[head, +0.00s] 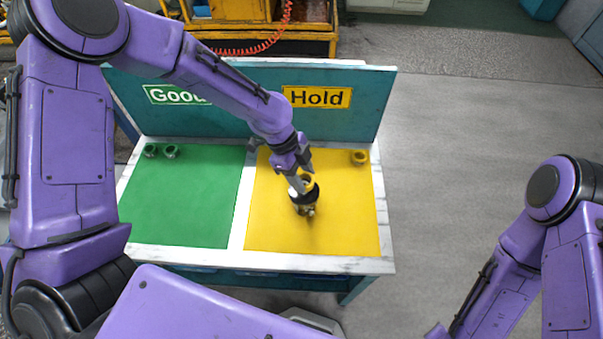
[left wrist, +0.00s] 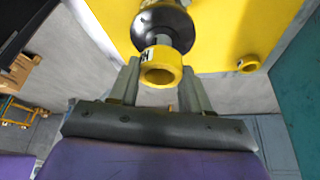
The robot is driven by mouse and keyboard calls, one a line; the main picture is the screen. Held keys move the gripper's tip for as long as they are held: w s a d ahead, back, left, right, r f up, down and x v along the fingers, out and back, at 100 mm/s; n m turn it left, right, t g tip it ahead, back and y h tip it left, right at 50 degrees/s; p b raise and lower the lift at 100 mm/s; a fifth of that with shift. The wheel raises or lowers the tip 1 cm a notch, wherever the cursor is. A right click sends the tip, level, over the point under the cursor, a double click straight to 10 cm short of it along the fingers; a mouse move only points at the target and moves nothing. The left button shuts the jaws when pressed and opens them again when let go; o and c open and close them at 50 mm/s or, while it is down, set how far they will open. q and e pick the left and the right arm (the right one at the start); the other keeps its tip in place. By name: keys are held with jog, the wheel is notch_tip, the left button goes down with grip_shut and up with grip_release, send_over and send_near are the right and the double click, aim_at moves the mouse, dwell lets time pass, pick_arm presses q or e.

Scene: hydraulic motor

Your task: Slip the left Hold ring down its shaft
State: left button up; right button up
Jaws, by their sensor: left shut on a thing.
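My left gripper (head: 300,182) is over the yellow Hold mat (head: 270,225), its fingers on both sides of a yellow ring (left wrist: 160,67). The left wrist view shows the ring gripped, with part of a dark letter on its side. A dark motor (head: 304,203) with a metal shaft (left wrist: 163,40) stands on the yellow mat. The ring is at the shaft's end in the left wrist view; I cannot tell whether it is around the shaft. A second yellow ring (head: 359,157) sits at the mat's back right. My right gripper is out of view.
The green Good mat (head: 185,205) lies to the left, with two green rings (head: 171,151) (head: 150,150) at its back left corner. A teal board (head: 240,105) with Good and Hold signs stands along the back. The yellow mat's front is clear.

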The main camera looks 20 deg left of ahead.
pick_arm(q)
jog(key=shift+f+b, duration=0.65)
jog(key=shift+f, duration=0.5)
jog(key=o, duration=1.1)
jog(key=shift+r, duration=0.15)
notch_tip(320, 180, up, 3)
jog(key=p, duration=0.3)
jog(key=shift+r+p, duration=0.7)
jog(key=shift+r, duration=0.75)
